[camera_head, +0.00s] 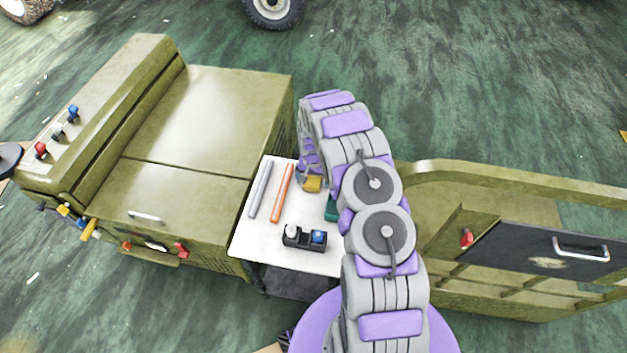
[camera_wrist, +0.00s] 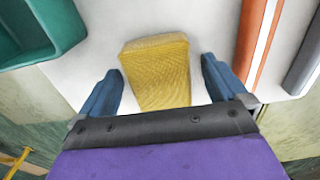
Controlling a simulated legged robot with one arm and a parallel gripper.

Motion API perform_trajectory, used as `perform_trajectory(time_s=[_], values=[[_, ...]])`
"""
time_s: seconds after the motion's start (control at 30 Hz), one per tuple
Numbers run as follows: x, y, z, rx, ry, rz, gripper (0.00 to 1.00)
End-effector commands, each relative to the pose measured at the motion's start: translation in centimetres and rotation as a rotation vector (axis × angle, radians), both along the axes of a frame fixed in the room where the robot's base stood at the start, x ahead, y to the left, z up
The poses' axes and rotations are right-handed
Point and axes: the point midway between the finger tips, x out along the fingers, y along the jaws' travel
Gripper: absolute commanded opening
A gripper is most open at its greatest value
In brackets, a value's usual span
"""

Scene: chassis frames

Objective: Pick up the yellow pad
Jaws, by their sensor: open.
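The yellow pad (camera_wrist: 156,75) lies on the white table top in the wrist view, between the two blue fingers of my gripper (camera_wrist: 160,82). The fingers are open, with a gap visible on each side of the pad. The pad's near end is hidden behind the gripper's dark front edge. In the head view, the yellow pad (camera_head: 313,184) shows small on the table, just left of my arm. My gripper is mostly hidden by my arm in that view.
The white table (camera_head: 262,238) also holds a grey bar (camera_head: 261,188), an orange bar (camera_head: 282,193), a black holder (camera_head: 304,238) and a green tray (camera_head: 331,208), partly hidden by my arm. An olive chassis (camera_head: 200,120) stands left; an olive frame (camera_head: 480,168) stands right.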

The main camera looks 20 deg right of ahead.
Motion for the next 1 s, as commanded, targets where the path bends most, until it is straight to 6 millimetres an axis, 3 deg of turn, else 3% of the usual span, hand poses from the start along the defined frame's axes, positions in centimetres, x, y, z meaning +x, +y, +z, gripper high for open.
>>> perform_trajectory(time_s=[0.2,0.77,1.0], values=[[0.05,0.00,0.02,0.000,-0.002,0.000,0.98],[0.07,0.01,0.03,0.000,-0.002,0.001,0.44],[0.08,0.01,0.10,0.000,-0.002,0.001,0.43]])
